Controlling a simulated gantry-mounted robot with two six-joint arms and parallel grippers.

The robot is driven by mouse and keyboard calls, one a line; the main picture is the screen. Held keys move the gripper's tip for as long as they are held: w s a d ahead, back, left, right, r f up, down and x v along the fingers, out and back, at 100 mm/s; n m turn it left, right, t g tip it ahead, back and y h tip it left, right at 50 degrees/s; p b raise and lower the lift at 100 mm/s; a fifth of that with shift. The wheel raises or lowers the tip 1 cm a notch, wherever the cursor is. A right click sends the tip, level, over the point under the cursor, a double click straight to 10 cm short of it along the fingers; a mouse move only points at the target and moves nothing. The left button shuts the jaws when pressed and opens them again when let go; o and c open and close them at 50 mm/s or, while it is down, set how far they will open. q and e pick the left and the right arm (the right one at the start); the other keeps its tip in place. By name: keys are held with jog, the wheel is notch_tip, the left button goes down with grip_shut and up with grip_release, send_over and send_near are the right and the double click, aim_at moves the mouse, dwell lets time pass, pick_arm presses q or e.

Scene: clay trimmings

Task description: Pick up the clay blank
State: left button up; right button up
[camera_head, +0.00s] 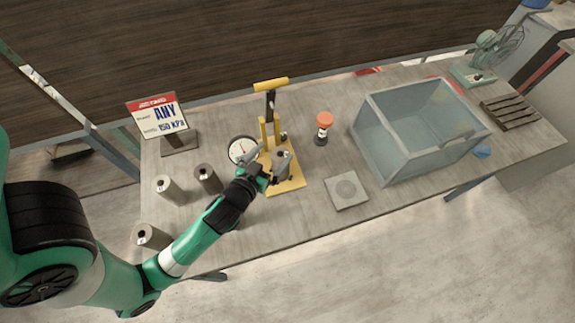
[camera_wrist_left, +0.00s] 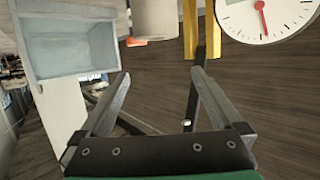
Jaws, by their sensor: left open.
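A grey clay cylinder (camera_head: 282,163) stands on the base of a yellow hand press (camera_head: 292,183). More clay cylinders with a small mark on top stand at the table's left: one at the middle left (camera_head: 170,190), one beside it (camera_head: 208,179) and one near the front edge (camera_head: 152,237). My left gripper (camera_head: 264,168) is beside the press, close to the cylinder on it; I cannot tell whether they touch. In the left wrist view its two fingers (camera_wrist_left: 160,80) are apart with nothing between them. A pale grey shape (camera_wrist_left: 156,17) lies beyond them, cut by the top edge. My right gripper is out of view.
A round dial gauge (camera_head: 242,150) is next to the press. A sign (camera_head: 158,115) stands behind the cylinders. A red-topped item (camera_head: 323,128), a square plate (camera_head: 345,190) and a large clear bin (camera_head: 395,165) are to the right. A fan (camera_head: 485,62) and a slatted rack (camera_head: 510,112) stand at the far right.

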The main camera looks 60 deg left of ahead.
aim_at(276, 163)
pick_arm(q)
notch_tip(276, 163, down, 7)
jog(key=shift+r+b, duration=0.1)
jog(key=shift+b, duration=1.1)
jog(key=shift+w+a+r+p, duration=0.25)
jog(key=shift+w+a+p, duration=0.05)
jog(key=shift+w+p, duration=0.1)
jog(key=shift+w+a, duration=0.2)
jog(key=shift+w, duration=0.15)
jog(key=x, duration=0.5)
jog(key=shift+w+a+f, duration=0.2)
jog(key=shift+w+a, duration=0.05)
grip_shut()
jog(key=shift+r, duration=0.1)
